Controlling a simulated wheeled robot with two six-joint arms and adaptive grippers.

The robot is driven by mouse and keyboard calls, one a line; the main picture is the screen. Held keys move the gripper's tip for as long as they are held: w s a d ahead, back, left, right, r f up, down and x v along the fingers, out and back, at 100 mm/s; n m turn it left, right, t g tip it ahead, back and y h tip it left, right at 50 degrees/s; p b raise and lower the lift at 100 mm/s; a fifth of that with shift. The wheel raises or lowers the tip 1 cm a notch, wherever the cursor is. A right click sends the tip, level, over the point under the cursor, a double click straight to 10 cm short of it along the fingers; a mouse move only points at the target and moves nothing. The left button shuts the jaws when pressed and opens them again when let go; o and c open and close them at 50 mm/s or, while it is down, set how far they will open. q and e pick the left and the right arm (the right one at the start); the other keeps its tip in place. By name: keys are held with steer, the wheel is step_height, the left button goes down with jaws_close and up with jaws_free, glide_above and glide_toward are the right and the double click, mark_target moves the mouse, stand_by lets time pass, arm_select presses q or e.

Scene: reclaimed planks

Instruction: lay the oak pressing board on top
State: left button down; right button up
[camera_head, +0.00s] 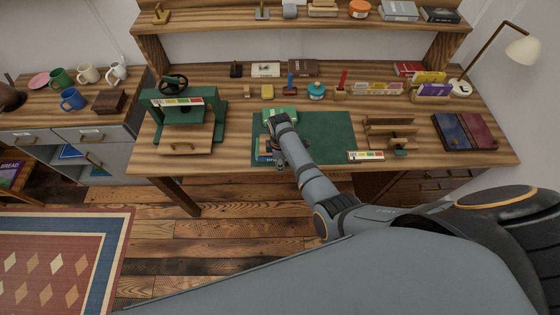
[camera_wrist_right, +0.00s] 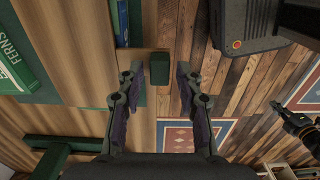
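My right gripper (camera_head: 279,163) points down at the front left of the green mat (camera_head: 335,130), beside a small stack of colored books (camera_head: 264,149). In the right wrist view its fingers (camera_wrist_right: 166,82) are apart, with nothing visibly clamped. A small green block (camera_wrist_right: 154,69) shows beyond and between them. A green book (camera_head: 285,113) lies on the mat, partly behind my wrist; its FERNS lettering shows in the wrist view (camera_wrist_right: 14,65). Wooden boards stand at a rack (camera_head: 388,128) on the right; I cannot tell which is the oak pressing board. My left gripper is not clearly visible.
A green press (camera_head: 158,125) stands left on the desk, a handled wooden board or drawer (camera_head: 186,147) at its front. Blue and maroon books (camera_head: 465,132) lie at the right. A labelled strip (camera_head: 366,156) sits near the front edge. The mat's middle right is clear.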

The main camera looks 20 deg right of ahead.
steer(key=shift+o, duration=0.3)
step_height(320, 180, up, 8)
steer(key=shift+f, duration=0.25)
